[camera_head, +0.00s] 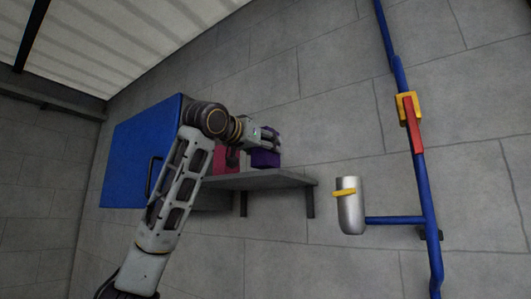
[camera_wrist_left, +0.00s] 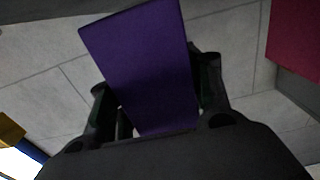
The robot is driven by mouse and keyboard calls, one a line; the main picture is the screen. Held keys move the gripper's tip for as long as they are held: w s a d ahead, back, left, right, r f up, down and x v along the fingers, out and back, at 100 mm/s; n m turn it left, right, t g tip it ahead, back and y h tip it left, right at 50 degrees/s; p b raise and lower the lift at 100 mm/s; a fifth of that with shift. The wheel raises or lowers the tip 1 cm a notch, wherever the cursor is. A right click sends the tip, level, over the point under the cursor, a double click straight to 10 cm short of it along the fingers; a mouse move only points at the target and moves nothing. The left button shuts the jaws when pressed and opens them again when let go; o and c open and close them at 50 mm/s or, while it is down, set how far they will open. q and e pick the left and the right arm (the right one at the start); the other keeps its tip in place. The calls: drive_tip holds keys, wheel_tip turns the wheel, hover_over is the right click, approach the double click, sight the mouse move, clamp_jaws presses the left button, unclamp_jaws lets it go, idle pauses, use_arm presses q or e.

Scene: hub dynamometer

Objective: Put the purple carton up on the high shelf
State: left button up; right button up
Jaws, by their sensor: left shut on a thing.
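The purple carton (camera_head: 265,159) is at the grey high shelf (camera_head: 262,180) on the wall. It also fills the middle of the left wrist view (camera_wrist_left: 142,65), between the two dark fingers. My left gripper (camera_head: 271,141) is shut on it, with the arm reaching up from below. The carton's base appears at or just above the shelf top; I cannot tell whether it touches. The fingers hide part of the carton. My right gripper is not in view.
A crimson box (camera_head: 222,160) stands on the shelf left of the carton, partly behind my arm; it also shows in the left wrist view (camera_wrist_left: 296,38). A blue cabinet (camera_head: 135,150) is at left. A blue pipe (camera_head: 420,185) with a red-handled valve and silver cylinder (camera_head: 350,212) is at right.

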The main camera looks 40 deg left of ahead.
use_arm(q)
drive_tip(key=shift+f, duration=0.85)
drive_tip(key=shift+f, duration=0.2)
drive_tip(key=o, duration=1.1)
drive_tip(key=shift+r, duration=0.2)
drive_tip(key=shift+s, duration=0.45)
drive_tip(key=s+d+b, duration=0.1)
drive_tip(key=s+b, duration=0.2)
drive_tip(key=s, duration=0.8)
drive_tip(key=shift+d, duration=0.2)
